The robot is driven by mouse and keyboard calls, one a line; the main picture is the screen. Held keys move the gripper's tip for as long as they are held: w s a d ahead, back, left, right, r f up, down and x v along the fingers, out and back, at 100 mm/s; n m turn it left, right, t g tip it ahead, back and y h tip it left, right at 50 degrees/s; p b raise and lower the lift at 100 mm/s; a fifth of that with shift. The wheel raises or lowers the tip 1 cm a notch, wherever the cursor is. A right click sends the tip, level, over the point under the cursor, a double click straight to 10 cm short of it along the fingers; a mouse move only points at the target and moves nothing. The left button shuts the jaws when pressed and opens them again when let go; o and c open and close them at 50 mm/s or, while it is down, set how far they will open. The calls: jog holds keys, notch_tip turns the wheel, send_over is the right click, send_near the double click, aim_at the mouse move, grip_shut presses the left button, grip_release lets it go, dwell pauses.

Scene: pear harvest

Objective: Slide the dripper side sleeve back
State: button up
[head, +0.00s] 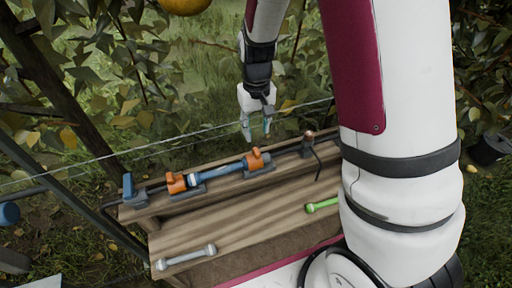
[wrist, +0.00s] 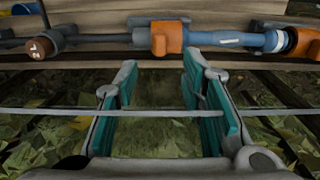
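A blue tubular fitting (head: 222,171) lies along the wooden bench's raised back ledge, between a left orange clamp (head: 176,183) and a right orange clamp (head: 256,160). In the wrist view, the fitting (wrist: 222,40) runs sideways across the top, with a white collar (wrist: 279,41) at its right end. I cannot tell which section is the dripper side sleeve. A dark line with a brown-capped piece (head: 308,138) lies to its right in the head view. My gripper (head: 256,136) is open and empty beyond the ledge; its teal fingers (wrist: 163,105) are apart from the fitting.
A thin wire (wrist: 60,111) crosses the wrist view at the fingers. A grey double-ended tool (head: 187,257) and a green one (head: 322,205) lie on the lower bench (head: 235,222). A blue-handled valve (head: 130,188) stands at the left end. Foliage lies behind.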

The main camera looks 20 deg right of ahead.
aim_at(256, 150)
notch_tip(256, 150, down, 9)
jog(key=shift+f+b, duration=0.15)
jog(key=shift+b, duration=0.15)
grip_shut()
